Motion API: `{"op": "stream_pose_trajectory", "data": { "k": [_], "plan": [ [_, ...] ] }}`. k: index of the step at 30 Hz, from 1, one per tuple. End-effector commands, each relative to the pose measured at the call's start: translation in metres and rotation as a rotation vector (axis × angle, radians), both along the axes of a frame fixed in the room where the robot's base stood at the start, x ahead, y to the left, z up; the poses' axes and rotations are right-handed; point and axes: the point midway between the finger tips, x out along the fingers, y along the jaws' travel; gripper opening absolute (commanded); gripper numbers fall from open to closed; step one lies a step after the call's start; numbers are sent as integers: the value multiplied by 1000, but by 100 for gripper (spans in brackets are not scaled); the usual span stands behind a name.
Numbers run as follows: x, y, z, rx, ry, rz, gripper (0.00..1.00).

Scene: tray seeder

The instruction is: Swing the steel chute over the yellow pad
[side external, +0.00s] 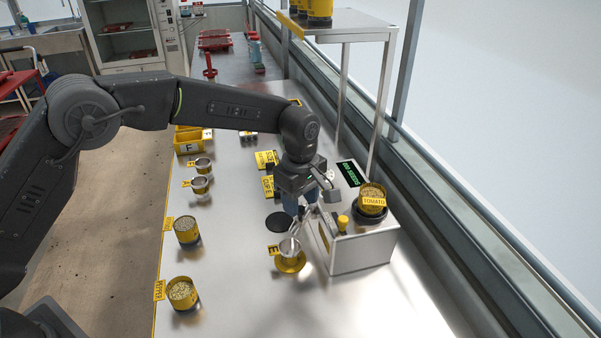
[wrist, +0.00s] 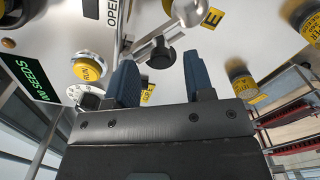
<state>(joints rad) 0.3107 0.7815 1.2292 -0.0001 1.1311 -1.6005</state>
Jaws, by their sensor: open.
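The seeder box (side external: 362,252) carries a TOMATO cup (side external: 372,197), a green display (side external: 349,174) and a yellow button (side external: 343,222). Seed cups (side external: 187,230) line the table's left side. A steel shelf (side external: 345,22) stands behind.

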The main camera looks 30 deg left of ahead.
Motion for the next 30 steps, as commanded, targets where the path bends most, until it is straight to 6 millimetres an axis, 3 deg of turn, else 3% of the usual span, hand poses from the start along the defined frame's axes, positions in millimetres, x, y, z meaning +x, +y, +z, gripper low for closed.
{"op": "stream_pose_trajectory", "data": {
  "k": [9, 15, 21, 30],
  "plan": [
    [1, 0, 71, -2, -6, 0, 48],
    [0, 0, 106, -1, -3, 0, 48],
    [0, 0, 123, 0, -1, 0, 48],
    [0, 0, 125, 0, -1, 0, 48]
  ]
}}
